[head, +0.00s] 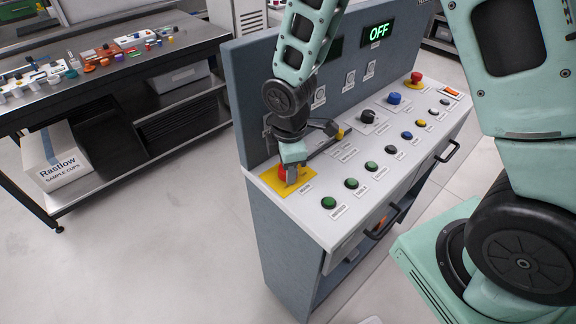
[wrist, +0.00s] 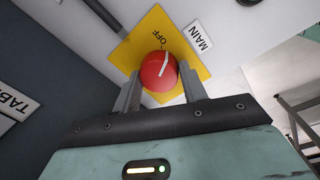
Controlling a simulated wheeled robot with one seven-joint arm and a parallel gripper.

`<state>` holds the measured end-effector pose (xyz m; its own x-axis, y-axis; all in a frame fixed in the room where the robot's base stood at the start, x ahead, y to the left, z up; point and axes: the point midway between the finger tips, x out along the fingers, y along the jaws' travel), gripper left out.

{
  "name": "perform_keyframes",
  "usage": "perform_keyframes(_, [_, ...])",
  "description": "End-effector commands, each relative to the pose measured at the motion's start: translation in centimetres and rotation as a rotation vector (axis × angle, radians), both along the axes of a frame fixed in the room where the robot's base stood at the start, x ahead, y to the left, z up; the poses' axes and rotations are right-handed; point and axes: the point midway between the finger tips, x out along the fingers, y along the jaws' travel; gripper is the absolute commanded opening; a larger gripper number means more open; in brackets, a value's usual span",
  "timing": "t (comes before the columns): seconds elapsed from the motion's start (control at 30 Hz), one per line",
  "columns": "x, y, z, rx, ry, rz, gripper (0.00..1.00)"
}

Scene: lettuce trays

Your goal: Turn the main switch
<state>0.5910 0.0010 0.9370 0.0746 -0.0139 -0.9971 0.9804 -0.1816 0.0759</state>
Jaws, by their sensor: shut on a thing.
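The main switch (wrist: 158,72) is a round red knob with a white pointer line, on a yellow plate (wrist: 190,78) marked OFF, beside a white MAIN label (wrist: 198,36). In the head view the red knob (head: 284,173) sits at the near left corner of the console, partly hidden by my gripper (head: 292,176). In the wrist view my gripper (wrist: 160,92) has one finger on each side of the knob and is shut on it. The white line points up and slightly right, near the OFF lettering. A green OFF display (head: 377,36) is lit on the console's back panel.
The white console top (head: 309,208) holds several green, blue, yellow and black controls, plus another red button (head: 416,77) at the far end. A grey back panel (head: 252,72) rises behind. A workbench (head: 150,62) with small items and a box (head: 56,157) stand left. Floor between is clear.

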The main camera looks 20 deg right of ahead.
Motion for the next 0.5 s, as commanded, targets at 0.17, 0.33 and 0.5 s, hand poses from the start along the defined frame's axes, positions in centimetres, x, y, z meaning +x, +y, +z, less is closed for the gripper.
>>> perform_keyframes(0.17, [0.1, 0.07, -0.04, 0.0, -0.002, -0.168, 0.19])
perform_keyframes(0.33, [0.13, 0.09, 0.0, 0.0, -0.002, -0.33, 0.19])
perform_keyframes(0.5, [0.19, 0.12, 0.05, 0.001, -0.003, -0.492, 0.19])
